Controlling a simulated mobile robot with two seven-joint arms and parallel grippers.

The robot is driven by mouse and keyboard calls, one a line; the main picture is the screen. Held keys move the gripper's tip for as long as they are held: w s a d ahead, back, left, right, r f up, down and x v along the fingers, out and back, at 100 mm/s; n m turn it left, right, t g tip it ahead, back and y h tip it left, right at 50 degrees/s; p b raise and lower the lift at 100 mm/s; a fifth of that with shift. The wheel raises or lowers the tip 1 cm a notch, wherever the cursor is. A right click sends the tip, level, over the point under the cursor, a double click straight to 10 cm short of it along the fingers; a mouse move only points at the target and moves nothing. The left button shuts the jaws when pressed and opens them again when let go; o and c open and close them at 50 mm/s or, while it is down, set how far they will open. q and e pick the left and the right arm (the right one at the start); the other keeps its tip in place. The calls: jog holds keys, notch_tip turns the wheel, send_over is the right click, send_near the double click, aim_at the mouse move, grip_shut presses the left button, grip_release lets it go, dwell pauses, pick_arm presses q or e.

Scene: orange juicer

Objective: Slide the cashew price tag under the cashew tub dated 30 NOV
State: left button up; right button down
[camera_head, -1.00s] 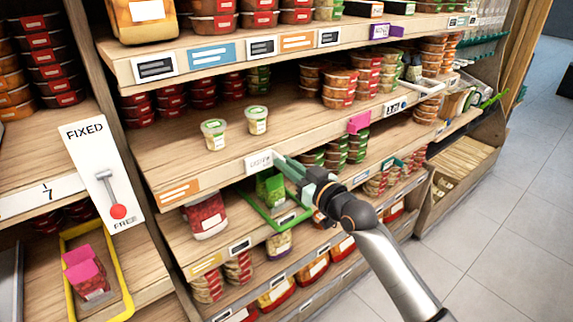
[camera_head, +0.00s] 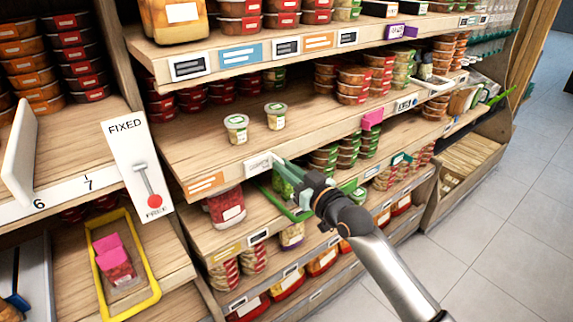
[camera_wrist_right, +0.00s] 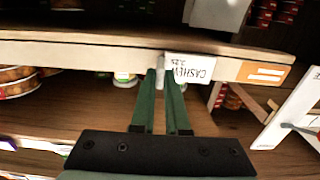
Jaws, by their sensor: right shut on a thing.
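Two small pale tubs with green lids, a left one (camera_head: 236,128) and a right one (camera_head: 275,116), stand on the middle shelf near its front edge. Their dates are too small to read. The white price tag (camera_head: 258,163) is on that shelf's front edge, below the tubs. In the right wrist view the tag (camera_wrist_right: 189,68) reads CASHEW upside down. My right gripper (camera_head: 279,163) is shut with its fingertips at the tag's right end. A green-lidded tub (camera_wrist_right: 125,79) shows partly beside the fingers. My left gripper is not in view.
An orange label (camera_head: 206,184) sits left of the tag on the same edge, and a pink tag (camera_head: 372,119) sits further right. A FIXED/FREE lever sign (camera_head: 137,171) stands at the left. The shelf around the two tubs is bare.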

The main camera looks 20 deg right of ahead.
jog(key=shift+a, duration=0.1)
jog(key=c, duration=0.9)
grip_release()
jog(key=shift+s, duration=0.1)
jog(key=shift+b+v, duration=0.65)
jog(key=shift+v, duration=5.55)
